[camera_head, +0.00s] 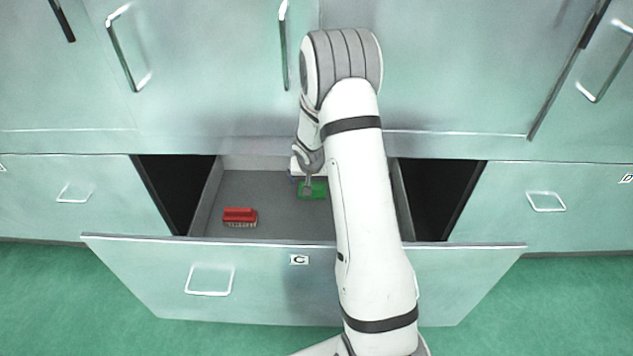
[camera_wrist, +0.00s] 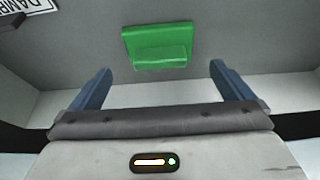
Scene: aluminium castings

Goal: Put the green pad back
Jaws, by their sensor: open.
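The green pad (camera_head: 313,190) lies on the floor of the open drawer marked C (camera_head: 270,212), toward the back and partly behind my arm. In the wrist view the green pad (camera_wrist: 157,46) shows whole, with a raised block on a flat base. My gripper (camera_head: 307,182) is at the pad in the head view, its tips mostly hidden by the arm. In the wrist view my gripper (camera_wrist: 160,72) has its two blue fingers wide apart with nothing between them. The pad appears just beyond the fingertips, apart from both.
A red brush (camera_head: 240,216) lies in the drawer to the left of the pad. Closed drawers and cupboard doors with metal handles surround the open drawer. The drawer floor between brush and pad is clear.

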